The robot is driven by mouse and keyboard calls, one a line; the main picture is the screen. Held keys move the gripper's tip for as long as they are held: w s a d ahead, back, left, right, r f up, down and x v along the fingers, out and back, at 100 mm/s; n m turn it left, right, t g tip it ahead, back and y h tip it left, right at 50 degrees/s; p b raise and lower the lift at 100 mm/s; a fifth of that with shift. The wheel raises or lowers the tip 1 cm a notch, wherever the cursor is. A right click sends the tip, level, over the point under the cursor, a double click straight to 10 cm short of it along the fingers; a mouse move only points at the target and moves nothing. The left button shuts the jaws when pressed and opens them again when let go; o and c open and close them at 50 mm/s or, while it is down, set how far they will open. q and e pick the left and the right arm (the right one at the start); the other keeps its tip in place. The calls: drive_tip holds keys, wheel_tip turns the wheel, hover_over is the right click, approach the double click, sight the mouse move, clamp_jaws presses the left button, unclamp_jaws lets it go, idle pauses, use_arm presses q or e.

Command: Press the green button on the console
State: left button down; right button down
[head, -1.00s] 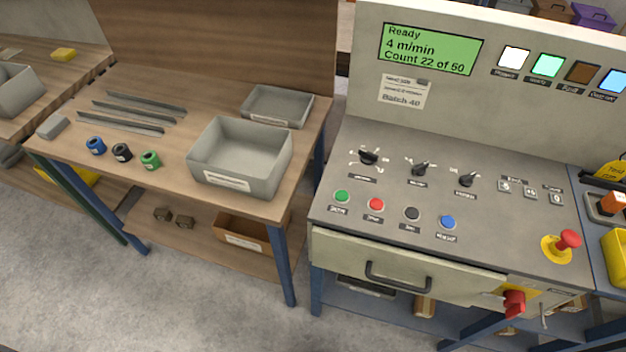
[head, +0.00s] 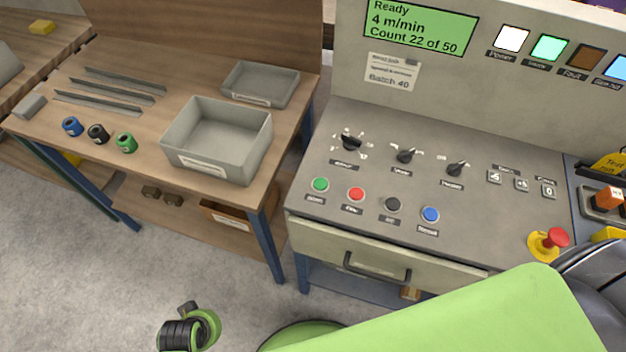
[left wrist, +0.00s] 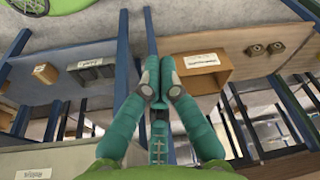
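The green button (head: 320,185) is the leftmost of a row of coloured buttons on the sloped top of the grey console (head: 450,160). It is uncovered, with red, black and blue buttons to its right. My right gripper is not in view.
Rotary knobs (head: 405,156) stand behind the buttons, and a red emergency stop (head: 556,238) is at the right. A drawer handle (head: 376,267) sticks out below. A grey bin (head: 218,140) stands on the wooden table at left. My green arm covers the lower right.

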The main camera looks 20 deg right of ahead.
use_arm(q)
drive_tip(key=w+d+r+t, duration=0.1)
drive_tip(key=w+d+r, duration=0.1)
drive_tip(key=r, duration=0.4)
drive_tip(key=w+d+r+t, duration=0.1)
drive_tip(key=w+d+r, duration=0.1)
drive_tip(key=r, duration=0.4)
drive_tip(key=w+d+r+m+t+h, duration=0.2)
drive_tip(key=d+r+t+h, duration=0.2)
drive_tip(key=d+r, duration=0.5)
drive_tip(key=w+d+r+m+t+h, duration=0.2)
drive_tip(key=d+r+t+h, duration=0.1)
drive_tip(key=d+r, duration=0.7)
drive_tip(key=shift+w+d+r+m+t+h, duration=0.15)
drive_tip(key=shift+w+d+m+t+h, duration=0.35)
drive_tip(key=shift+d, duration=0.55)
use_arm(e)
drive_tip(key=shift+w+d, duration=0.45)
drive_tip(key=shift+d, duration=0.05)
use_arm(q)
drive_tip(key=shift+s, duration=0.2)
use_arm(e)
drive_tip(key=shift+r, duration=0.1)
